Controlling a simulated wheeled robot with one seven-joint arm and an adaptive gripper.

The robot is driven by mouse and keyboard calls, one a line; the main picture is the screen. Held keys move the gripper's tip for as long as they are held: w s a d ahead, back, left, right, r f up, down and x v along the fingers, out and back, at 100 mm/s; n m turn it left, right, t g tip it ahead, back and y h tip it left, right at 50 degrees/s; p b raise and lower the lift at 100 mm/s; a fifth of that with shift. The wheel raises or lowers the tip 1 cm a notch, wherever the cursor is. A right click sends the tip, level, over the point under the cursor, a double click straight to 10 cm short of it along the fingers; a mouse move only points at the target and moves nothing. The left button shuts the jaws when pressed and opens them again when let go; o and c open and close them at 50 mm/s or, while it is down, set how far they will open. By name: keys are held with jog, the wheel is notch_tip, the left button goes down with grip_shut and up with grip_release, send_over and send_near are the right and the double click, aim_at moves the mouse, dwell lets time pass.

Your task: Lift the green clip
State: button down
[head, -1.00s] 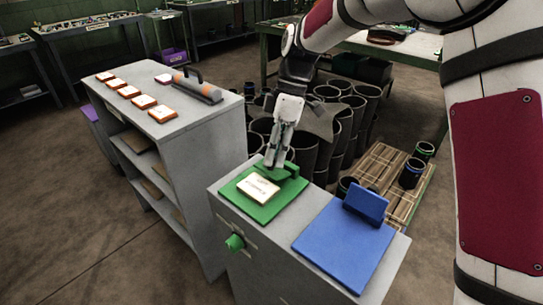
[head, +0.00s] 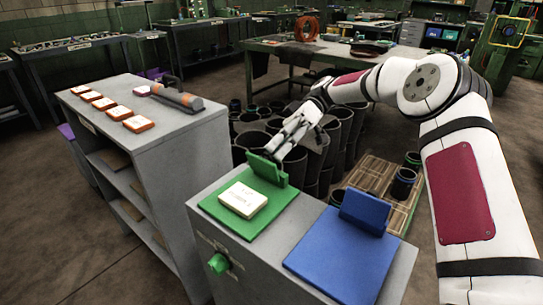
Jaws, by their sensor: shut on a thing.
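The green clip (head: 268,171) stands raised, tilted up at the back edge of a green board (head: 265,214). My gripper (head: 275,154) is at the clip's top edge, shut on it, reaching down from the upper right. The exact contact of the fingertips is small and hard to see. A white block with dark print (head: 243,199) lies on the green board in front of the clip.
A blue board (head: 335,262) with its own raised blue clip (head: 365,211) lies to the right on the same grey cabinet (head: 273,268). A grey shelf unit (head: 172,128) with several blocks stands left. Dark rubber sleeves (head: 350,120) crowd behind.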

jog(key=shift+w+d+f+g+y+b, duration=0.25)
jog(key=shift+f+g+y+b, duration=0.1)
jog(key=shift+g+y+b, duration=0.3)
jog(key=shift+w+d+f+g+y+b, duration=0.1)
jog(key=shift+w+f+g+y+b, duration=0.2)
jog(key=shift+g+b, duration=0.4)
jog(key=shift+w+d+f+g+y+b, duration=0.2)
jog(key=shift+f+g+y+b, duration=0.15)
jog(key=shift+g+y+b, duration=0.25)
jog(key=shift+g, duration=0.25)
jog(key=c, duration=1.4)
grip_release()
jog(key=shift+o, duration=0.2)
notch_tip(320, 180, up, 10)
